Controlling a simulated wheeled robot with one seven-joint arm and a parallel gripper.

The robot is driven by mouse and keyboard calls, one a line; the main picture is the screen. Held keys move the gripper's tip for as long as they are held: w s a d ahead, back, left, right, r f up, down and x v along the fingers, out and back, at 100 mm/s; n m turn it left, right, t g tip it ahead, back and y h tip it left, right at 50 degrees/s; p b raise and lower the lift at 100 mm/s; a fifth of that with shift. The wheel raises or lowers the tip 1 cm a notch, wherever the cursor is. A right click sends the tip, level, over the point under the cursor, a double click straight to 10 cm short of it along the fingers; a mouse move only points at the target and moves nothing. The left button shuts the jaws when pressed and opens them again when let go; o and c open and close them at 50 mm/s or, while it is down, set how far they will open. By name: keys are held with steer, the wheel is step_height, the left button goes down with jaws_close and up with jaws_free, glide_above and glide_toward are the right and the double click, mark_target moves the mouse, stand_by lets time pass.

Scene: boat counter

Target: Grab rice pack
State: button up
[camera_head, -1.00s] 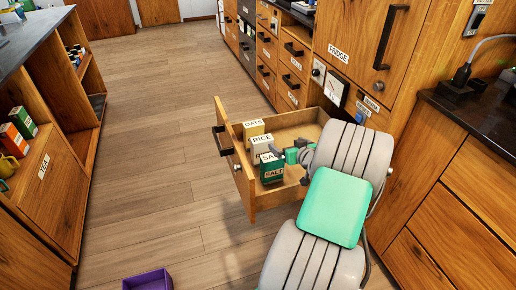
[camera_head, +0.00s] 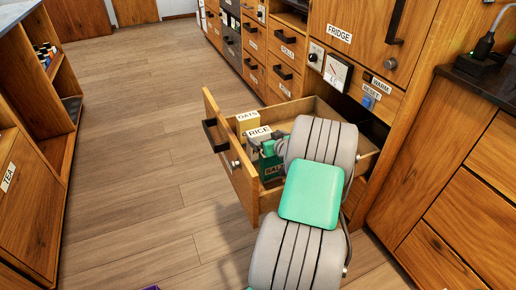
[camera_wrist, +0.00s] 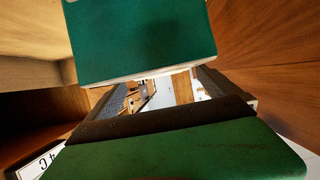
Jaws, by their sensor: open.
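The rice pack (camera_head: 258,132), a pale box labelled RICE, stands in the open drawer in the head view, near its front panel. The green salt pack (camera_head: 272,171) stands in front of it, and the yellowish oats pack (camera_head: 247,121) stands behind. My gripper (camera_head: 267,147) is open, at the packs, close beside the rice pack's right side and above the salt pack. My arm hides part of it, and I cannot tell whether it touches a pack. In the wrist view, large green surfaces fill the top and bottom; I cannot make out the rice pack there.
The wooden drawer (camera_head: 231,163) is pulled out, with high walls around the packs. Fridge cabinets (camera_head: 352,45) rise behind it, and a dark-topped counter (camera_head: 455,125) stands at right. A shelf unit (camera_head: 32,180) is at left. The floor (camera_head: 135,150) between is clear.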

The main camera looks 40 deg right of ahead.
mark_target(262, 135)
steer(key=x, duration=0.3)
steer(key=shift+w+f+b, duration=0.2)
steer(key=shift+b, duration=0.15)
steer(key=c, duration=1.8)
steer(key=shift+r, duration=0.3)
